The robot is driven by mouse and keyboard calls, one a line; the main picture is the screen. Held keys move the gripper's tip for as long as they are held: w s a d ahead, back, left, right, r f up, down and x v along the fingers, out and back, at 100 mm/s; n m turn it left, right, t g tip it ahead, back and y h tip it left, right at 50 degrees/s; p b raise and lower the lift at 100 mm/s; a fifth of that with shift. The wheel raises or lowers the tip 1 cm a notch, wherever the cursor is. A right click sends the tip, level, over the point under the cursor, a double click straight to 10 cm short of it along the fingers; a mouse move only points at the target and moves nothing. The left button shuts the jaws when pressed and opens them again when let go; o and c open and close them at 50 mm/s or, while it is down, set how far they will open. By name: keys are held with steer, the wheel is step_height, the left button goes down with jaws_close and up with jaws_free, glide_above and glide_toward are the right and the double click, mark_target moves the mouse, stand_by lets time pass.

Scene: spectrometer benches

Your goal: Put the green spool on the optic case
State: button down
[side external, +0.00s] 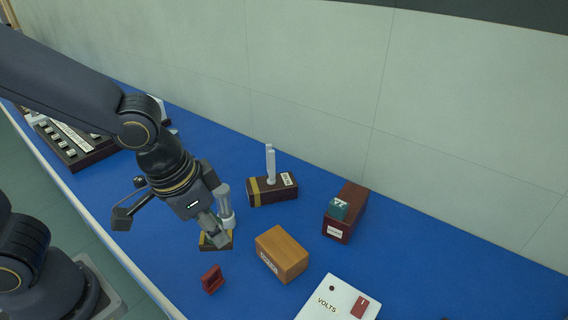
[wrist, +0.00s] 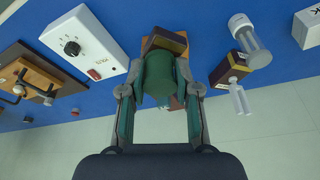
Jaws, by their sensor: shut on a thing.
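My gripper (wrist: 160,90) is shut on the green spool (wrist: 160,76), which sits between its two fingers in the wrist view. In the side view my gripper (side external: 216,240) points down over the blue bench and hides the spool. A wooden box (side external: 283,253) with a white label lies to its right. It looks like the optic case, but the label is too small to read.
A clear cylinder (side external: 226,207) stands close beside my gripper. A yellow-banded box (side external: 283,190) with a pale post is behind. A dark red box (side external: 350,202) bears a teal block (side external: 338,208). A red part (side external: 212,279) and a white VOLTS box (side external: 338,300) lie in front.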

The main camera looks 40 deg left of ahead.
steer(key=shift+w+a+r, duration=0.25)
steer(key=shift+a+r, duration=0.2)
steer(key=shift+r, duration=0.2)
steer(key=w+d+f, duration=0.3)
steer(key=w+f, duration=0.1)
steer(key=w, duration=0.4)
glide_toward(286, 242)
steer(key=shift+w+d+f, duration=0.15)
steer(key=shift+w+f, duration=0.1)
steer(key=shift+f, duration=0.2)
steer(key=shift+w+f, duration=0.2)
steer(key=shift+s+x, duration=0.15)
steer(key=shift+x, duration=0.75)
steer(key=shift+s+x, duration=0.1)
steer(key=shift+x, duration=0.8)
steer(key=shift+f, duration=0.25)
steer(key=c, duration=0.8)
jaws_free()
steer(key=shift+r, duration=0.1)
